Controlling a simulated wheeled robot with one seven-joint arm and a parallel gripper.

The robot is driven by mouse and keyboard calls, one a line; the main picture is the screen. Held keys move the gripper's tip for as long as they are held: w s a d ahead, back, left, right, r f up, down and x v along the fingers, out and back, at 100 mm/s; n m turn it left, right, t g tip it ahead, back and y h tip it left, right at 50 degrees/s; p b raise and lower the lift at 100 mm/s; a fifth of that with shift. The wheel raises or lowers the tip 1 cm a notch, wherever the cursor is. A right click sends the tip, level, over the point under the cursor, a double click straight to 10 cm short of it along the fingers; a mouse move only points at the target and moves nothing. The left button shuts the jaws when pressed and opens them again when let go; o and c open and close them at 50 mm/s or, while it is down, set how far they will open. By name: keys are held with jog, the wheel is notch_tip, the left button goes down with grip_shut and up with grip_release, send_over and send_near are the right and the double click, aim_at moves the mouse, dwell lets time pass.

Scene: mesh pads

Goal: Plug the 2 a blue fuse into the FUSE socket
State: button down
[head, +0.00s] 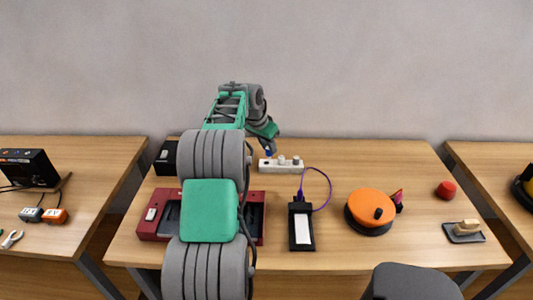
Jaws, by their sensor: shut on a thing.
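My gripper (267,148) is at the back of the middle table, small in the head view and seen partly from behind my wrist. It is shut on a small blue piece, the blue fuse (268,153), held just above or at the left end of a white socket strip (289,167). I cannot tell whether the fuse touches the strip. Several small round pieces stand on the strip. No FUSE label is readable, so I cannot tell which opening is the FUSE socket.
My arm hides part of a red case (150,228) and a black box (166,158). A black device (301,232) with a purple cable, an orange round device (372,206), a red knob (446,190) and a grey pad (463,237) stand to the right. The table's middle right back is clear.

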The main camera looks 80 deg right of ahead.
jog(key=s+a+r+p, duration=0.1)
jog(key=s+a+r, duration=0.1)
jog(key=a+r, duration=0.4)
jog(key=shift+s+r+p, duration=0.25)
jog(key=shift+r+p, duration=0.15)
jog(key=shift+r, duration=0.05)
dwell(0.4)
notch_tip(320, 180, up, 3)
jog(key=shift+p, duration=1.25)
jog(key=shift+w, duration=0.1)
